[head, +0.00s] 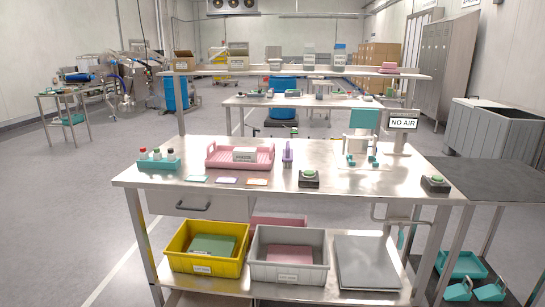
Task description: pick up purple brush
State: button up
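The purple brush (288,154) is on the steel workbench (240,180), near the middle of its top. It lies just right of the pink tray and left of a black box with a green button. It is small in this view, and its exact pose is hard to tell. Nothing covers it. My gripper is not in the head view.
The pink tray (214,161) holds a labelled box. A teal rack with bottles (158,162) is at the left. Green-button boxes (308,179) (435,184) and a "NO AIR" sign (404,121) are to the right. Below are yellow (178,258) and grey bins (258,268). Floor is clear at left.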

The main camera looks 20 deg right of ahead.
aim_at(288, 153)
jog(key=i+l+z, duration=0.1)
jog(key=i+l, duration=0.5)
jog(key=i+l+z, duration=0.1)
jog(key=i+l, duration=0.45)
jog(key=i, duration=0.2)
jog(key=i+l, duration=0.9)
jog(key=k+z, duration=0.05)
